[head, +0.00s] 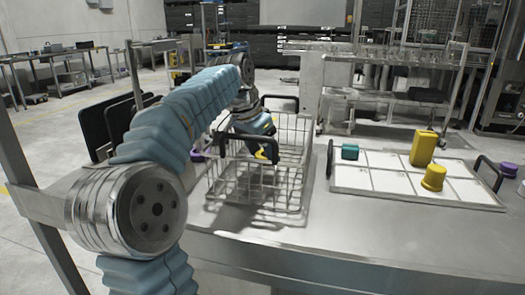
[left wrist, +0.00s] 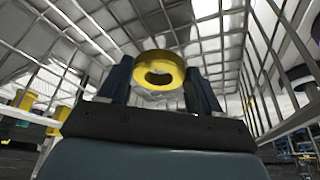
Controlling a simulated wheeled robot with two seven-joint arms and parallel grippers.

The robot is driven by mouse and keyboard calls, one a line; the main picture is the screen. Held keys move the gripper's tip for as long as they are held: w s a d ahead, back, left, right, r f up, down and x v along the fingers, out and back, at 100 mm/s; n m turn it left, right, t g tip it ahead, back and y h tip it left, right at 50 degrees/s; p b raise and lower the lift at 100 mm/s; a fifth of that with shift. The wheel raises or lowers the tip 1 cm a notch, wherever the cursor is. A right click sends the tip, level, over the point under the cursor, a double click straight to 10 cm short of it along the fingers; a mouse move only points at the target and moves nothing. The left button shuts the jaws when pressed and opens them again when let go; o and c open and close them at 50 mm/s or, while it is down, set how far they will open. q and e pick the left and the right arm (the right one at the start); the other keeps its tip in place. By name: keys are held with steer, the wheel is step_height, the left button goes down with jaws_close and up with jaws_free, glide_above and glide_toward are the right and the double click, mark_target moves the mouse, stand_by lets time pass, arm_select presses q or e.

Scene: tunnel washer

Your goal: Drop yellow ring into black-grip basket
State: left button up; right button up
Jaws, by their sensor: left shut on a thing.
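My left gripper (head: 262,150) reaches into the wire basket (head: 285,190), which has a black grip (head: 280,103) at its far side. In the left wrist view the gripper (left wrist: 158,82) is shut on a yellow ring (left wrist: 158,58), held between its two dark fingers. The ring shows as a small yellow patch (head: 260,154) in the head view, partly hidden by the gripper. Basket mesh surrounds the fingers in the wrist view, and the ring appears within the basket walls, above its floor. My right gripper is not in view.
A white sectioned tray (head: 375,180) to the right holds a teal block (head: 350,152), a yellow block (head: 423,148) and a yellow round piece (head: 433,177). Its black handles stand up at both ends. Bare metal tabletop (head: 330,235) lies in front.

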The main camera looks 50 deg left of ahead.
arm_select(q)
steer(key=shift+f+b, duration=0.35)
steer(key=shift+f, duration=0.2)
steer(key=o, duration=1)
steer(key=shift+o, duration=0.2)
steer(key=p+v, duration=0.4)
steer(key=v, duration=0.9)
steer(key=shift+w+r, duration=0.2)
steer(key=shift+w, duration=0.05)
